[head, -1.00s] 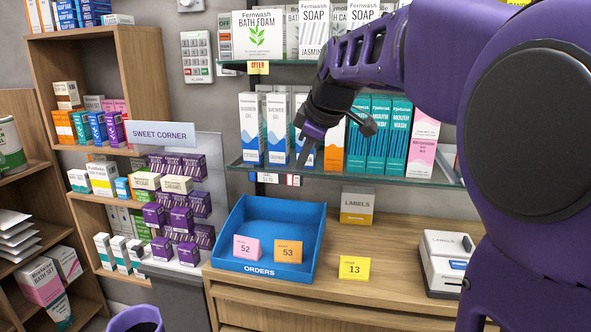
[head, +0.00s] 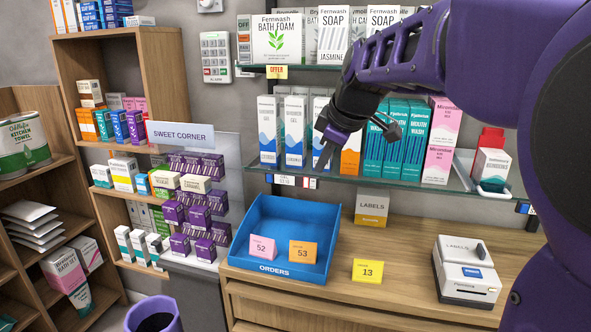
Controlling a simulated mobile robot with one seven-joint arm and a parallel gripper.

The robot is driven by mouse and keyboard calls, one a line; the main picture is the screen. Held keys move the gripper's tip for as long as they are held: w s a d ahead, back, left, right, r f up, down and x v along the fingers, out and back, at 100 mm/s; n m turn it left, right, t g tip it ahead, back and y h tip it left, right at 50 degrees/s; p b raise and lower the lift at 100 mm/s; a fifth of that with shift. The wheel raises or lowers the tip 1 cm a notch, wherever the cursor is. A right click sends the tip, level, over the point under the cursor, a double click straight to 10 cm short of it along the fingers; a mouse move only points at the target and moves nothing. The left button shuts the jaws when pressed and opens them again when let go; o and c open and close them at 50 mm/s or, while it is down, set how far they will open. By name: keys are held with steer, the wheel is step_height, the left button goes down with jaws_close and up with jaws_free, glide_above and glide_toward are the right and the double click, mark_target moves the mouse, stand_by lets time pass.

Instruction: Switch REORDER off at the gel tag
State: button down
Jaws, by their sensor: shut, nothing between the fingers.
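The gel tag (head: 285,180) is a small strip on the front edge of the middle glass shelf, below the white and blue shower gel boxes (head: 267,132). Its left part is white with print too small to read. A small red and white piece (head: 306,182) shows at its right end; I cannot read a REORDER word or the switch's position. My gripper (head: 322,162) is shut and empty, pointing down in front of the gel boxes. Its tips appear just above and right of the tag, apparently apart from it. My gripper hides part of the right gel box.
Teal mouthwash boxes (head: 410,140) and an orange box (head: 351,153) stand right of the gel. Below are a blue orders tray (head: 318,232), a yellow card 13 (head: 367,270) and a label printer (head: 468,272). An upper shelf (head: 300,71) hangs above.

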mark_target(314, 181)
steer(key=shift+f, duration=0.1)
steer(key=w+f, duration=0.9)
steer(key=shift+a, duration=0.25)
steer(key=shift+r, duration=0.1)
stand_by(0.3)
steer(key=shift+w+f+b, duration=0.15)
steer(key=shift+f+b, duration=0.2)
steer(key=shift+b, duration=0.75)
steer(key=shift+f+t+b, duration=0.15)
steer(key=shift+t+b, duration=0.55)
steer(key=shift+b, duration=0.5)
steer(key=shift+d+r+p, duration=0.1)
steer(key=shift+r+p, duration=0.3)
steer(key=shift+p, duration=0.1)
